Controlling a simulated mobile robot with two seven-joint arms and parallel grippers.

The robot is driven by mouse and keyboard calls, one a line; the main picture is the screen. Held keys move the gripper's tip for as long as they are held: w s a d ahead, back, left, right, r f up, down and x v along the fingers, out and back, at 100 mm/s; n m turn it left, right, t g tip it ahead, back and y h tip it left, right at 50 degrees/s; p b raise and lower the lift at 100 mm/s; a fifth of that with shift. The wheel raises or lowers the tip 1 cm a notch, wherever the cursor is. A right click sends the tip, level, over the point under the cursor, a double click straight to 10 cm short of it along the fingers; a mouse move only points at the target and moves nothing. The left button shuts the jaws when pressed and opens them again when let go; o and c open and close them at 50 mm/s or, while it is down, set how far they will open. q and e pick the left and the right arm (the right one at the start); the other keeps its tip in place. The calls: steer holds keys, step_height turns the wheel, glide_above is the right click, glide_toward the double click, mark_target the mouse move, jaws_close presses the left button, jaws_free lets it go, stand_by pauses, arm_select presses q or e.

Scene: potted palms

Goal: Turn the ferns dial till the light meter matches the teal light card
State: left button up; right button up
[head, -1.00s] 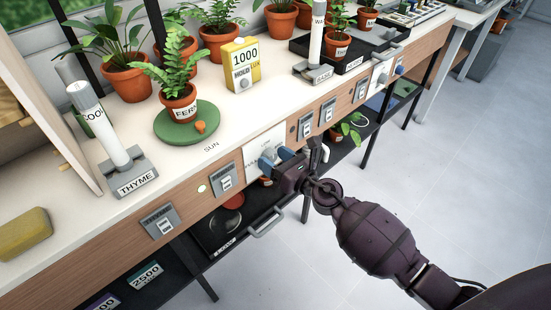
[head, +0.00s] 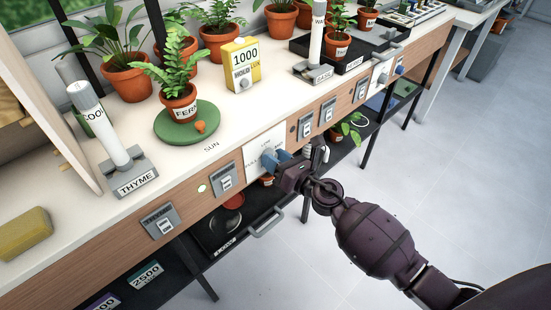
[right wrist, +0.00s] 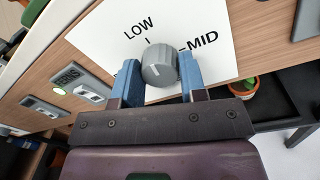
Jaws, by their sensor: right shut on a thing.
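The ferns dial is a grey knob (right wrist: 160,62) on a white panel (head: 252,150) lettered LOW and MID. My right gripper (head: 278,160) is shut on the knob, one blue finger on each side in the right wrist view. The knob's pale mark points down and slightly left there, toward my gripper. The yellow light meter (head: 242,65) stands on the bench and reads 1000, with HOLD and LUX below. A card marked 2500 (head: 145,275) lies on the dark lower shelf; its colour is hard to tell. My left gripper is not in view.
A potted fern (head: 180,103) stands on a green disc (head: 187,125) behind the panel. Switch plates (head: 227,180) line the bench front, with a lit lamp (head: 202,188) beside one. A handle (head: 265,222) projects below the panel. The floor at right is clear.

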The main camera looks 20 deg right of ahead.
arm_select(q)
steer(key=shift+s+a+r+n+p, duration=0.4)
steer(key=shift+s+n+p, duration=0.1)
steer(key=shift+p, duration=1.25)
arm_select(e)
steer(key=shift+f+m+t+h, duration=0.1)
steer(key=shift+m+t+h, duration=0.25)
steer(key=shift+m, duration=7.95)
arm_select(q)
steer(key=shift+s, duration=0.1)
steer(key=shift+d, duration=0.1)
arm_select(e)
steer(key=o, duration=0.9)
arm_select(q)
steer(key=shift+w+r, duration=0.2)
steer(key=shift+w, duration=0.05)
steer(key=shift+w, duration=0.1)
arm_select(e)
steer(key=shift+f, duration=0.1)
